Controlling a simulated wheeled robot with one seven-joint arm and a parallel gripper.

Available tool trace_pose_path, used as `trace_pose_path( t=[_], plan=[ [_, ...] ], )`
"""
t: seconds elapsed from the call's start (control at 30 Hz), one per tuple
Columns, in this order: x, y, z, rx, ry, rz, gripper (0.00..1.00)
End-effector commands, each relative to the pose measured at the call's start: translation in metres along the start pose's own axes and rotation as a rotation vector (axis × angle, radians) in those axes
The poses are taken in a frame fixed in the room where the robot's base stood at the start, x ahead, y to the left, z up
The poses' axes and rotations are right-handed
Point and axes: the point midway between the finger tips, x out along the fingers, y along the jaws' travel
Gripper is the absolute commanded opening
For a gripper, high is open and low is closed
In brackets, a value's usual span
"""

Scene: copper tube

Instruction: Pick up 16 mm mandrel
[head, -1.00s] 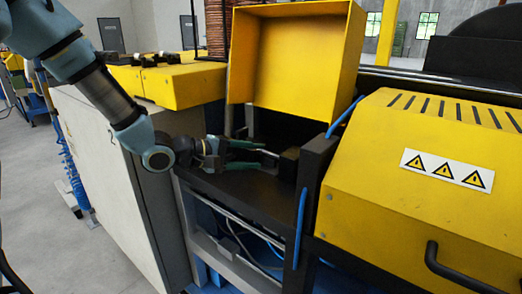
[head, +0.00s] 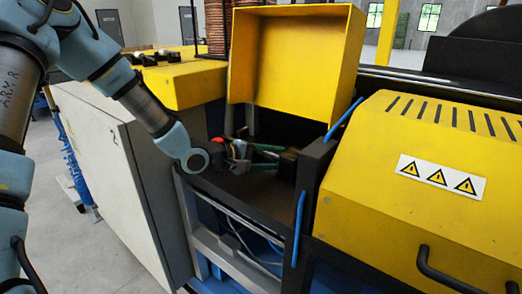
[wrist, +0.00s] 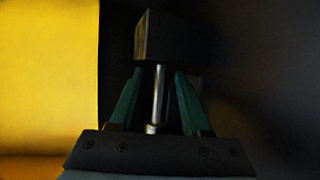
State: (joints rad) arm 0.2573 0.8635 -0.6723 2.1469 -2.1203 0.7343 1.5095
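The 16 mm mandrel is a thin silver rod (wrist: 159,95) in the wrist view. It stands out from a dark block (wrist: 172,38) and lies between my two green fingers, with a dark gap on each side. My gripper (wrist: 159,74) is open around the rod, its fingertips close to the block. In the head view my gripper (head: 279,157) reaches right, inside the machine's dark bay, with its fingers apart. There the rod is mostly hidden by the fingers and too small to make out.
A raised yellow cover (head: 295,55) stands behind the bay. A dark upright frame (head: 314,172) with blue hoses and a yellow housing (head: 420,175) are on the right. A yellow-topped cabinet (head: 180,88) is on the left. The dark shelf (head: 245,187) lies below my gripper.

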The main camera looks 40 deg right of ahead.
Motion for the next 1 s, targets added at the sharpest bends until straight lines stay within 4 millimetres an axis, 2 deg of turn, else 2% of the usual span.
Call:
trace_pose_path(
  t=[0.03,0.4,1.0],
  plan=[
    [-0.0002,-0.0001,0.0000,0.000,0.000,0.000,0.40],
    [-0.0004,-0.0001,-0.0001,-0.001,0.000,0.000,0.00],
    [-0.0005,-0.0003,-0.0002,-0.001,0.000,-0.001,0.00]
  ],
)
